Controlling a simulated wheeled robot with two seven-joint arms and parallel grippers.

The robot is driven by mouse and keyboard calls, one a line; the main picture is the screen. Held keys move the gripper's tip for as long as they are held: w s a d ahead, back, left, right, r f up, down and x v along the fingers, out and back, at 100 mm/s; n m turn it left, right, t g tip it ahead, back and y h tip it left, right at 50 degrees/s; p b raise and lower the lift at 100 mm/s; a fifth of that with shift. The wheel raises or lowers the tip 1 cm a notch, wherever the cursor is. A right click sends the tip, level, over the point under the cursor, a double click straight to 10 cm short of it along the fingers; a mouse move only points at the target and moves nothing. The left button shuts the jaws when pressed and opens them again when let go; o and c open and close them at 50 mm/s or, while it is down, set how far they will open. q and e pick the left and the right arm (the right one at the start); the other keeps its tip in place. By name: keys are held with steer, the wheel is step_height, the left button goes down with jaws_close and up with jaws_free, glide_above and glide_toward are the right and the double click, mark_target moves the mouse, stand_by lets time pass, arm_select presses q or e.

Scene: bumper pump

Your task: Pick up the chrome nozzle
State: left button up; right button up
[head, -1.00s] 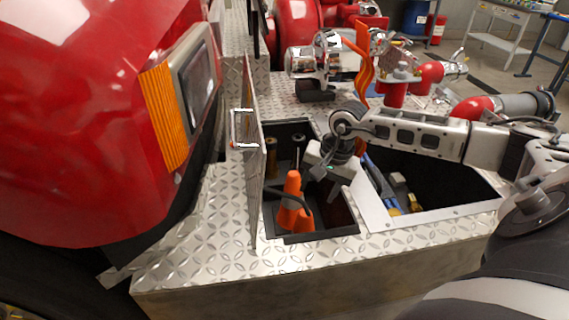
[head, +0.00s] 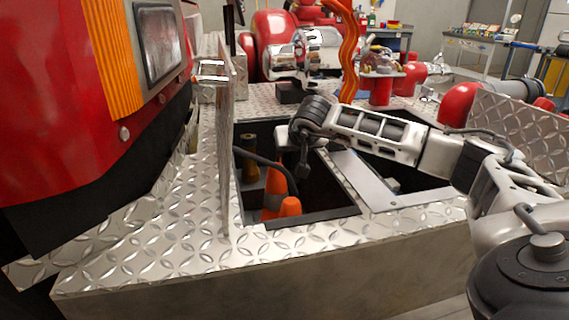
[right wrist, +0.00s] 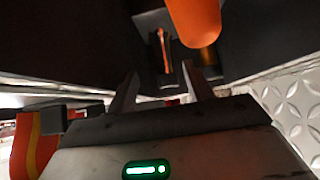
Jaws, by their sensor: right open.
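My right gripper (head: 302,170) reaches down into the left open compartment of the tread-plate deck, and its fingers (right wrist: 160,90) stand apart with nothing visible between them in the right wrist view. A slim, shiny upright piece with an orange reflection (right wrist: 163,50) stands in a dark holder ahead of the fingertips; it may be the chrome nozzle, but I cannot tell for sure. In the head view my gripper and wrist hide that part of the compartment. A brass nozzle (head: 250,160) stands at the compartment's back left. My left gripper is not in view.
Orange cones (head: 273,185) stand in the compartment, one close to my right gripper; a cone also shows in the right wrist view (right wrist: 195,20). A raised lid (head: 226,150) borders the left side. A second open compartment lies right, past a metal divider (head: 365,180).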

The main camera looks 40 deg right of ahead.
steer(key=w+d, duration=0.2)
steer(key=w, duration=0.1)
steer(key=w+d+f+b, duration=0.1)
steer(key=w+d, duration=0.1)
steer(key=w, duration=0.2)
steer(key=w+d, duration=0.2)
steer(key=w, duration=0.2)
steer(key=shift+w+f+b, duration=0.1)
steer(key=shift+f+b, duration=0.05)
steer(key=shift+b, duration=0.25)
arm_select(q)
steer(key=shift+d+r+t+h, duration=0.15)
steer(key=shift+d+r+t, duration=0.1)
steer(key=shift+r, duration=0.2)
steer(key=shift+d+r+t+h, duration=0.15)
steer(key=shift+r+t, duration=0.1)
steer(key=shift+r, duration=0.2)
arm_select(e)
steer(key=shift+w+d+f, duration=0.25)
steer(key=shift+w+f, duration=0.1)
steer(key=shift+f, duration=0.05)
jaws_close()
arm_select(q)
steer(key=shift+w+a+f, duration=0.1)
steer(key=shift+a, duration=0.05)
arm_select(e)
steer(key=shift+r, duration=0.1)
